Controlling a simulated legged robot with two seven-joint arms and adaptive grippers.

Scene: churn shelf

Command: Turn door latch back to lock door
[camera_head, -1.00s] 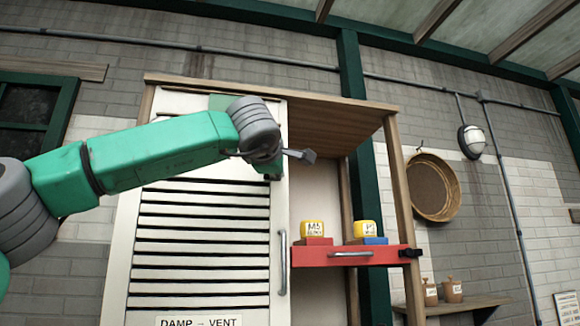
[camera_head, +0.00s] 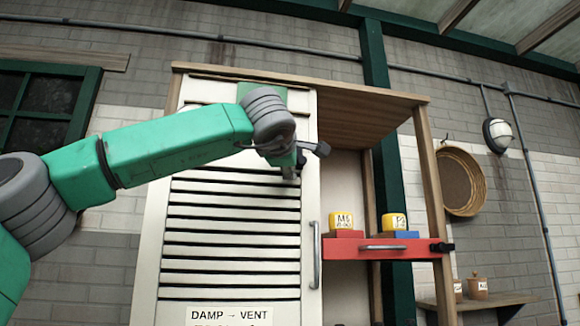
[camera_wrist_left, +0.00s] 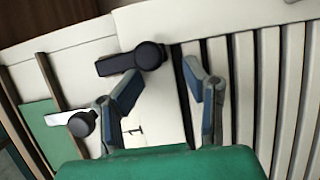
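A white slatted cabinet door (camera_head: 232,245) stands closed against its frame at the middle of the head view. A dark latch lever with a round end (camera_head: 322,149) shows at the door's right edge, near its top; the wrist view shows this lever (camera_wrist_left: 150,56) just beyond my fingers. My left gripper (camera_head: 298,163) is at the upper right of the door, beside the lever. Its two fingers (camera_wrist_left: 167,97) are spread apart with nothing between them. Whether a finger touches the lever cannot be told. My right gripper is not in view.
A door handle (camera_head: 317,255) is below my gripper. A second dark knob (camera_wrist_left: 83,123) lies left of my fingers in the wrist view.

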